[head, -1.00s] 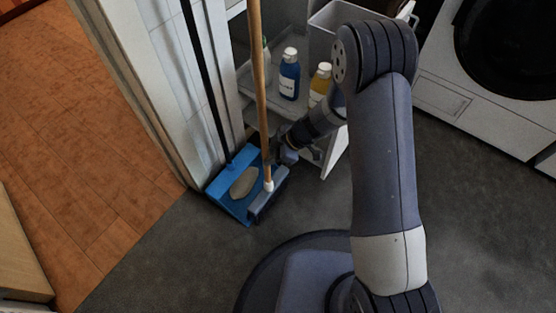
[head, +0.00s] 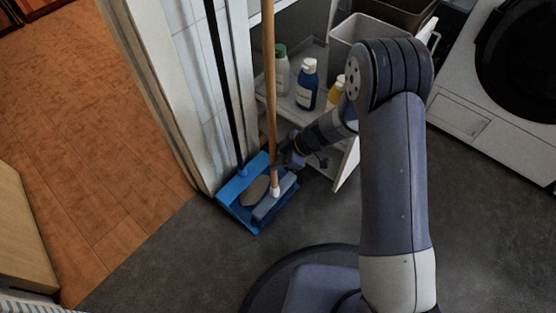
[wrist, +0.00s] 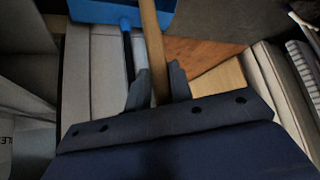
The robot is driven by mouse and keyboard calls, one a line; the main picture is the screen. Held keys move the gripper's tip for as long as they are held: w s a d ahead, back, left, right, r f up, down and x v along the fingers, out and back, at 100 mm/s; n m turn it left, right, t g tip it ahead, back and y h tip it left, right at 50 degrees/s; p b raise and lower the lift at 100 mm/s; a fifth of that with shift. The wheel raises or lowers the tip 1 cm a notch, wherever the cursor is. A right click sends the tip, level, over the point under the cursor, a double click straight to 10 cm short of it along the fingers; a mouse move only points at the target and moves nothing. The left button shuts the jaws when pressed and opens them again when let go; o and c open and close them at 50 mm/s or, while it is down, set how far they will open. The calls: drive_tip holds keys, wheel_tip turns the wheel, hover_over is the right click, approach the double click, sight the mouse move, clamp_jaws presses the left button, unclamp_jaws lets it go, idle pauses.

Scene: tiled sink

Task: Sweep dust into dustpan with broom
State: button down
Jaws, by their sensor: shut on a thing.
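The blue dustpan (head: 232,190) lies on the dark floor against the corner of the wall, with its long dark handle upright. A beige-grey dust patch (head: 254,191) lies in the pan. The broom has a wooden handle (head: 270,70) and a grey head (head: 268,206). The head sits over the right part of the pan, beside the dust and partly hiding it. My gripper (head: 284,158) is shut around the lower broom handle. In the wrist view, the handle (wrist: 152,40) passes between my fingers (wrist: 158,86), and the dustpan (wrist: 95,10) shows at the top.
A white washing machine (head: 495,105) stands at right. Grey floor (head: 490,240) is open at lower right; wooden floor (head: 90,150) lies left.

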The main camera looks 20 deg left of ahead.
wheel_tip(320, 180, up, 7)
drive_tip(key=s+d+p, duration=0.1)
drive_tip(key=d, duration=0.1)
drive_tip(key=shift+d, duration=0.35)
drive_tip(key=s+d+b, duration=0.2)
drive_tip(key=s+d, duration=0.1)
drive_tip(key=d, duration=0.4)
drive_tip(key=s+d+b, duration=0.1)
drive_tip(key=s+d, duration=0.2)
drive_tip(key=d, duration=0.5)
drive_tip(key=shift+s+b, duration=0.15)
drive_tip(key=shift+b, duration=0.2)
drive_tip(key=shift+a, duration=0.1)
idle(0.7)
